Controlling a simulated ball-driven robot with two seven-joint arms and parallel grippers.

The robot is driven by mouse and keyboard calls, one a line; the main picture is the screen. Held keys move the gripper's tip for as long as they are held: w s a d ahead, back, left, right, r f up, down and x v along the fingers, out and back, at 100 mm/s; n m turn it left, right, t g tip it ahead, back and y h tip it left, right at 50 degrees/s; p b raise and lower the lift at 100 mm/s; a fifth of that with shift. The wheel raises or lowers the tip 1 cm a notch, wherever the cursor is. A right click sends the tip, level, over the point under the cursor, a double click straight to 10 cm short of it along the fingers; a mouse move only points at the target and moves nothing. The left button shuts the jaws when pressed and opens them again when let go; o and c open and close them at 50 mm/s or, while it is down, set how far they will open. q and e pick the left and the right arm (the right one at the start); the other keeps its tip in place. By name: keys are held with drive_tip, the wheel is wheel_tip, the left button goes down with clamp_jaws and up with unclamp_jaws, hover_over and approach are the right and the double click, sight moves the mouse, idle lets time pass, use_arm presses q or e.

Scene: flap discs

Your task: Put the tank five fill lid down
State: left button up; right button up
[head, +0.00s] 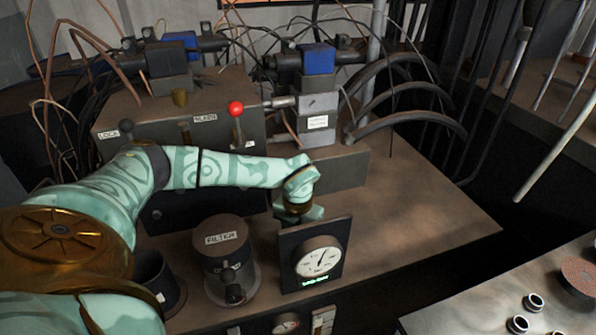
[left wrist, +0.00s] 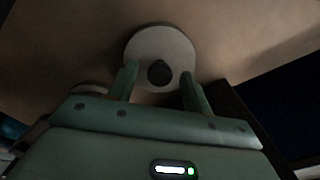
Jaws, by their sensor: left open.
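The lid shows in the left wrist view as a pale round disc (left wrist: 160,40) with a dark knob (left wrist: 159,73) on it. It appears to lie on the brown bench top. My left gripper (left wrist: 158,80) is open, with one finger on each side of the knob; whether they touch it I cannot tell. In the head view my left gripper (head: 299,211) points down just behind the dial gauge (head: 318,257). The gauge box hides the space below the fingers, and I cannot make out the lid there. My right gripper is not in view.
A canister labelled FILTER (head: 227,250) and an open dark cup (head: 158,277) stand left of the gauge. Behind is a labelled box with a red-knobbed lever (head: 236,109) and hoses. The bench (head: 420,205) is clear to the right. Small rings (head: 533,302) lie on another table.

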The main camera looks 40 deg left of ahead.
use_arm(q)
wheel_tip(320, 180, up, 12)
drive_tip(key=p, duration=0.3)
drive_tip(key=shift+r+p, duration=0.15)
drive_tip(key=shift+p, duration=0.2)
